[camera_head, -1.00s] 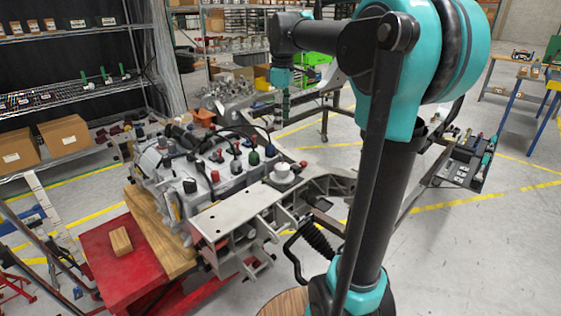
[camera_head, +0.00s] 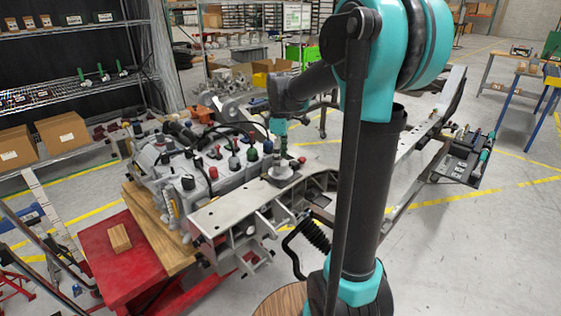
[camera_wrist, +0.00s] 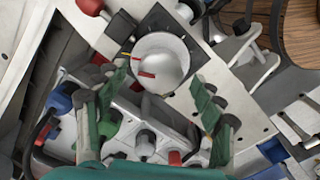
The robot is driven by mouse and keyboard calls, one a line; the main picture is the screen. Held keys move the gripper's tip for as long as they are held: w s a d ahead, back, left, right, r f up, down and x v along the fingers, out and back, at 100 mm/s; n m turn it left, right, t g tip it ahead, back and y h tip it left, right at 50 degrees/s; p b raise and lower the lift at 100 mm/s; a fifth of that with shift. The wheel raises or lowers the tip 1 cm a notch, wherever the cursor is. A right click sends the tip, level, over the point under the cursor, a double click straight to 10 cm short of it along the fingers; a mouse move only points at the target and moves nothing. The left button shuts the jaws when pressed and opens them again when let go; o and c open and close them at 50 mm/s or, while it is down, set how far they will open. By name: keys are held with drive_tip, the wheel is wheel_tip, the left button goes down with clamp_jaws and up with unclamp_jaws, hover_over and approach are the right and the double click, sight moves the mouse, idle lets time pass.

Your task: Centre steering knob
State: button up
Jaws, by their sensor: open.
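The steering knob (camera_wrist: 163,58) is a round silver dial on a dark square plate (camera_wrist: 152,22) in the wrist view. A short red mark shows on its lower left face. Small red and yellow marks lie beside its left edge. My gripper (camera_wrist: 158,77) is open, with one green finger to the knob's lower left and one to its lower right. Whether a finger touches the knob cannot be told.
Several red, green, blue and black capped parts (camera_head: 234,162) stand on the grey block left of my gripper. A red table (camera_head: 115,262) with a small wooden block (camera_head: 119,238) is at the lower left. Shelves with boxes (camera_head: 62,132) stand behind.

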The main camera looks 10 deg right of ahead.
drive_tip(key=shift+f, duration=0.7)
drive_tip(key=shift+c, duration=0.6)
drive_tip(key=c, duration=1)
drive_tip(key=shift+c, duration=0.2)
